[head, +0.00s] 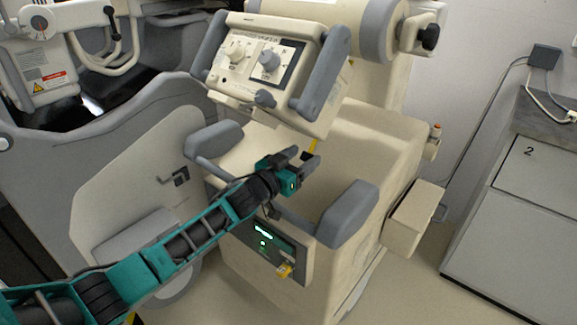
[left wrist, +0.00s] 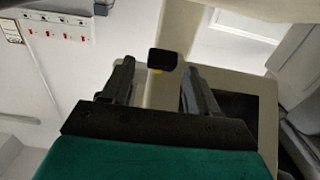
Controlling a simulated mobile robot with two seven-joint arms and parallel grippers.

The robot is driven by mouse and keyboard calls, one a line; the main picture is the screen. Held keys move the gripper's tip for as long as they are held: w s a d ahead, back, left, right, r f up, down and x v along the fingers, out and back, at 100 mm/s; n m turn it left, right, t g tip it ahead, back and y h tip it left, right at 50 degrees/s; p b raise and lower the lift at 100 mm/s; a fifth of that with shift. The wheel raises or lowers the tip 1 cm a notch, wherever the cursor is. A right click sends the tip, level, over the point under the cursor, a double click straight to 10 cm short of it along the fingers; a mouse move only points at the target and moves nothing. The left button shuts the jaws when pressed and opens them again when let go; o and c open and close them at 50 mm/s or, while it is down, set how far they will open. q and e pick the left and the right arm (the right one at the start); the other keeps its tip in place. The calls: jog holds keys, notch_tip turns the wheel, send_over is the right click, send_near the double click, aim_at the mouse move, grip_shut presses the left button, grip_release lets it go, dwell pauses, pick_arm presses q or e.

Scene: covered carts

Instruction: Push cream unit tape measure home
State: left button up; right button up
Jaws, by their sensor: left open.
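The cream unit (head: 375,150) stands in the middle of the head view. A small yellow piece (head: 312,147) shows on it just beyond my left gripper (head: 303,160); it looks like part of the tape measure. In the left wrist view a black block with a yellow edge (left wrist: 162,62) stands ahead, between the two open fingers (left wrist: 155,85) in the picture. I take it for the tape measure's end, but cannot be sure. My left gripper is open and appears empty; whether it touches the block cannot be told. My right gripper is not in view.
A tilted control panel (head: 265,62) with knobs overhangs the gripper. Grey padded handles (head: 347,214) flank it. A lit display (head: 268,240) and a yellow piece (head: 285,270) are on the unit's front. A grey cabinet (head: 525,220) stands right, with floor between.

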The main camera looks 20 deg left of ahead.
pick_arm(q)
jog(key=p+v, duration=0.1)
jog(key=v, duration=1.1)
jog(key=shift+s+p, duration=0.25)
jog(key=shift+p, duration=0.15)
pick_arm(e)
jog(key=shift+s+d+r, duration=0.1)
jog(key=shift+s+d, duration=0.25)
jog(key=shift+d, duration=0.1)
pick_arm(q)
jog(key=shift+a+r, duration=0.1)
